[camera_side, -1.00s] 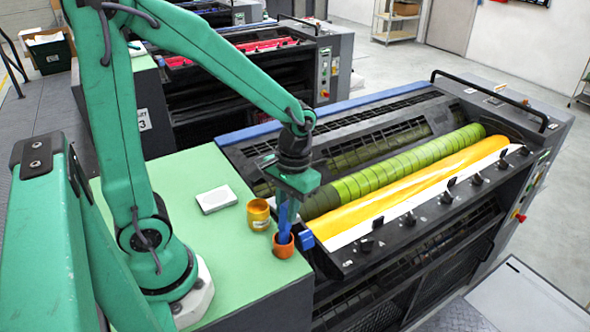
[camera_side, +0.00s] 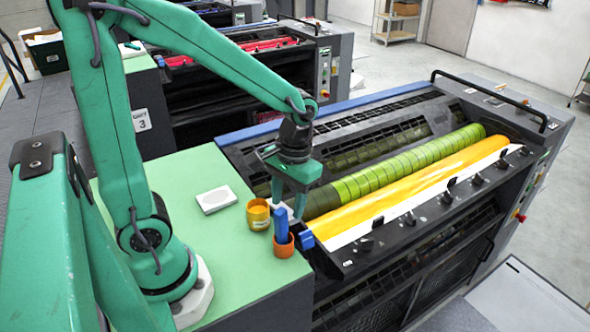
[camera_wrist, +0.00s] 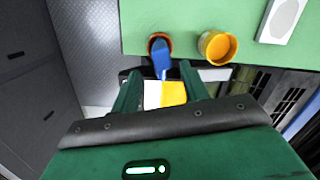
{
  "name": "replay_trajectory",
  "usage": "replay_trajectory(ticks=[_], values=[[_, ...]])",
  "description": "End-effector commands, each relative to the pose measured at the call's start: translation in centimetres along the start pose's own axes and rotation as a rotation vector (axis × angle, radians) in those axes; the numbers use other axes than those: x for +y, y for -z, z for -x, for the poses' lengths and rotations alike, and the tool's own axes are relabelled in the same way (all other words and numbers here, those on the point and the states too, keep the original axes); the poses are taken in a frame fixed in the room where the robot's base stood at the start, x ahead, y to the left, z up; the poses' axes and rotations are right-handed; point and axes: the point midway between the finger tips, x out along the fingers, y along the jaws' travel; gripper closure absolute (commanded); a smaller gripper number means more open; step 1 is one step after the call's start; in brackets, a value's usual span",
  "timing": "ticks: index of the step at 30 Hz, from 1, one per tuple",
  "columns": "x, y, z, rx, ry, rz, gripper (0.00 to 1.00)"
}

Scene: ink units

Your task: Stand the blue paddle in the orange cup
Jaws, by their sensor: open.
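The blue paddle (camera_side: 281,226) stands upright, slightly tilted, in the orange cup (camera_side: 284,249), its lower end hidden inside. The cup stands near the front right edge of the green worktop. My gripper (camera_side: 287,207) is open and empty just above the paddle's top, fingers pointing down. In the wrist view, the paddle (camera_wrist: 161,60) leans out of the orange cup (camera_wrist: 151,42), beyond my open gripper (camera_wrist: 160,74). The paddle shows clear of both fingers there.
A yellow ink tin (camera_side: 258,218) stands close behind the cup. A pale flat block (camera_side: 216,200) lies farther back on the green worktop (camera_side: 235,270). A blue part (camera_side: 306,240) of the press sits just right of the cup. The worktop's front left is clear.

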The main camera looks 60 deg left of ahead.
Motion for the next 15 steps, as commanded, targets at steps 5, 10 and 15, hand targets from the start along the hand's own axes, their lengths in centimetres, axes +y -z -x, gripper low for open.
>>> replay_trajectory(ticks=[5,10,15], values=[[0.0,0.1,2.4,0.005,-0.002,0.0,0.55],[0.0,0.1,4.4,0.004,-0.001,0.0,0.55],[0.0,0.0,5.6,0.001,0.0,0.0,0.55]])
